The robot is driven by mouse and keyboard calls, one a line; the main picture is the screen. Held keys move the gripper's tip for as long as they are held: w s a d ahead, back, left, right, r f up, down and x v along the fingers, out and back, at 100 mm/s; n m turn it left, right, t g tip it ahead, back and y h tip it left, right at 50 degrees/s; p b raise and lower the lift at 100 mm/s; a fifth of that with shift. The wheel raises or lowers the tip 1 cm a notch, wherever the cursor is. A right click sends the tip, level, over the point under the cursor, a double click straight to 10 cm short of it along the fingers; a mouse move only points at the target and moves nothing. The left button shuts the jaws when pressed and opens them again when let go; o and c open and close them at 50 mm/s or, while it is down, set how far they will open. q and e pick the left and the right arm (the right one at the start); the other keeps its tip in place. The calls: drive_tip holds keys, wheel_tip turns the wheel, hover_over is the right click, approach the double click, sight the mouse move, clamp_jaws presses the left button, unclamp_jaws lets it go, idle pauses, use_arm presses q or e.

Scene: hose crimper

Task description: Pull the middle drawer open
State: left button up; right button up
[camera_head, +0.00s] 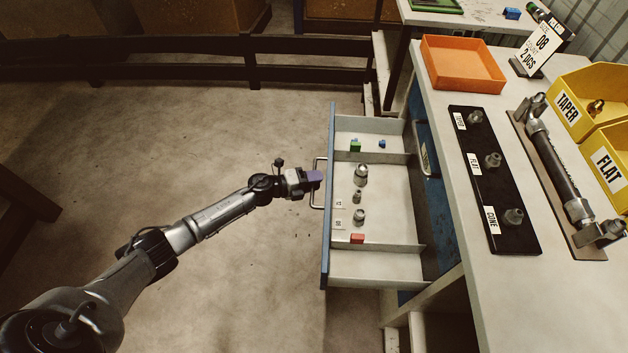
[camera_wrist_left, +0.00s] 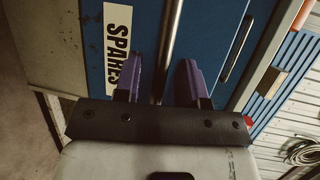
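A drawer with a blue front (camera_head: 328,220) stands pulled out from the workbench, its inside divided into compartments. Its silver bar handle (camera_head: 315,188) is on the outer side of the front. In the left wrist view the handle (camera_wrist_left: 171,40) runs between my purple fingers, beside a white "SPARES" label (camera_wrist_left: 116,45) on a blue front. My left gripper (camera_head: 316,176) is at the handle. In the wrist view the fingers of my left gripper (camera_wrist_left: 160,75) are apart, one on each side of the bar, with visible gaps. My right gripper is out of view.
The drawer holds several metal fittings (camera_head: 361,174), a green block (camera_head: 355,146) and a red block (camera_head: 357,238). The bench top carries an orange tray (camera_head: 462,65), a black fitting board (camera_head: 494,185) and yellow bins (camera_head: 590,95). The floor left of the drawer is clear.

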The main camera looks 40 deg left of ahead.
use_arm(q)
drive_tip(key=p+v, duration=0.4)
drive_tip(key=v, duration=1)
drive_tip(key=shift+p, duration=0.3)
drive_tip(key=shift+w, duration=0.1)
